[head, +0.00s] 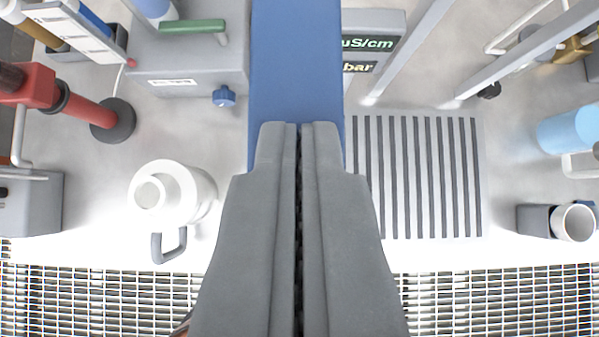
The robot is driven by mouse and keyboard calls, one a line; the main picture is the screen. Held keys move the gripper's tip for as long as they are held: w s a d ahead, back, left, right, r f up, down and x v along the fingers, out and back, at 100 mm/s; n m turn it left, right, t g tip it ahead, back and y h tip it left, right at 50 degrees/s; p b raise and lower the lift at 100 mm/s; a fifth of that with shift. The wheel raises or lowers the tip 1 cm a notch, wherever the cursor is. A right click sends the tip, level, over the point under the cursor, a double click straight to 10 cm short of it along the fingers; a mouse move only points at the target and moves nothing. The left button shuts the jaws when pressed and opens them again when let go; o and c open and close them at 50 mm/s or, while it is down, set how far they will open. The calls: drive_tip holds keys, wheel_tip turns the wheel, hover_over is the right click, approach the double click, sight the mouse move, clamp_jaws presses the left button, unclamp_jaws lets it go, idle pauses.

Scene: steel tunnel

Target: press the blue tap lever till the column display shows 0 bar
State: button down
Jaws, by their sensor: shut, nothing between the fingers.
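A wide flat blue bar (296,62), which looks like the blue tap lever, runs down from the top edge in the middle of the head view. My gripper (298,128) is shut and empty, its fingertips overlapping the bar's lower part in the picture. I cannot tell whether they touch it. The display (374,42) is just right of the bar. It shows the ends of two lines, "uS/cm" in green and "bar" in pale yellow. The bar hides the numbers, so the pressure cannot be read.
A grey box with a green handle (192,26) and blue knob (224,96) stands at upper left. A white jug (172,192) stands left of my gripper; a slotted drain plate (428,176) lies right. A red pipe (88,110) and white cup (574,222) flank them.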

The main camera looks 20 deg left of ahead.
drive_tip(key=shift+r, duration=0.75)
idle(0.3)
drive_tip(key=shift+r, duration=0.25)
drive_tip(key=r, duration=0.3)
drive_tip(key=shift+w+a+r, duration=0.2)
drive_tip(key=shift+w+r, duration=0.1)
drive_tip(key=shift+w, duration=0.05)
drive_tip(key=w+r+v, duration=0.1)
drive_tip(key=v, duration=0.8)
drive_tip(key=shift+r, duration=0.45)
drive_tip(key=shift+s+a, duration=0.1)
